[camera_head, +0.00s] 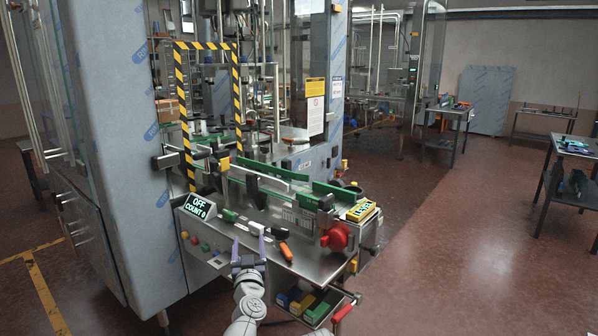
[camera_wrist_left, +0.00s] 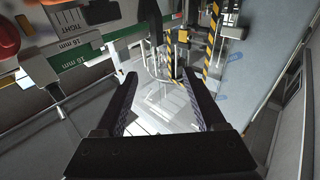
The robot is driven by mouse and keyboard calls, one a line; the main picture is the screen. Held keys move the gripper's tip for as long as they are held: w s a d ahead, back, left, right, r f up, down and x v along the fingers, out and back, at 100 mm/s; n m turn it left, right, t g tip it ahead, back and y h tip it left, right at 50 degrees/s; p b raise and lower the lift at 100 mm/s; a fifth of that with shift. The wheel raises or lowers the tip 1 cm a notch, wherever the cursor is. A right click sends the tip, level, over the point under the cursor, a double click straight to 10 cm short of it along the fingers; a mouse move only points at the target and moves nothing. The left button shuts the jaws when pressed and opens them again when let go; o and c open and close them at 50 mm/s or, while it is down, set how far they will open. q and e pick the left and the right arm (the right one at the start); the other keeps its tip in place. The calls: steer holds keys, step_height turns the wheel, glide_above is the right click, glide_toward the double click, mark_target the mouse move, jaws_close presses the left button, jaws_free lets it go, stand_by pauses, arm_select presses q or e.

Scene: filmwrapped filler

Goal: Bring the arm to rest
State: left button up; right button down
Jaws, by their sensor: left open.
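My left arm (camera_head: 247,306) reaches up from the bottom edge in the head view. Its gripper (camera_head: 249,247) is open, with nothing between the fingers, in front of the machine's steel shelf. In the left wrist view the two dark fingers (camera_wrist_left: 164,100) stand wide apart, with only pale, shiny machine surfaces seen between them. My right gripper is in neither view.
The filling machine's conveyor (camera_head: 290,190) lies beyond the gripper. A display panel (camera_head: 199,207) reading OFF, COUNT 0 is to the left. An orange-handled tool (camera_head: 286,251) and a red knob (camera_head: 337,236) are to the right. Open floor (camera_head: 450,260) spreads further right.

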arm_select(q)
steer(key=s+d+f+m+g+h, duration=0.3)
steer(key=s+d+f+g+h, duration=0.15)
steer(key=f, duration=0.35)
steer(key=s+d+f+m+g+h, duration=0.2)
steer(key=s+d+f+g+h, duration=0.1)
steer(key=f+g, duration=0.3)
steer(key=s+a+f+n+g+y, duration=0.2)
steer(key=s+a+f+g, duration=0.3)
steer(key=s, duration=0.4)
steer(key=s+a+f+n+g+y, duration=0.1)
steer(key=s+a+f+g+y, duration=0.2)
steer(key=s+a+f, duration=0.4)
steer(key=s+d+r+m+p, duration=0.1)
steer(key=s+d+r+p, duration=0.2)
steer(key=d+r+p, duration=0.1)
steer(key=s+d+r+m+g+y+p, duration=0.1)
steer(key=s+d+r+p, duration=0.3)
steer(key=d, duration=0.4)
steer(key=shift+d+r+m+p, duration=0.15)
steer(key=shift+r+m+p, duration=0.3)
steer(key=shift+r+m, duration=0.45)
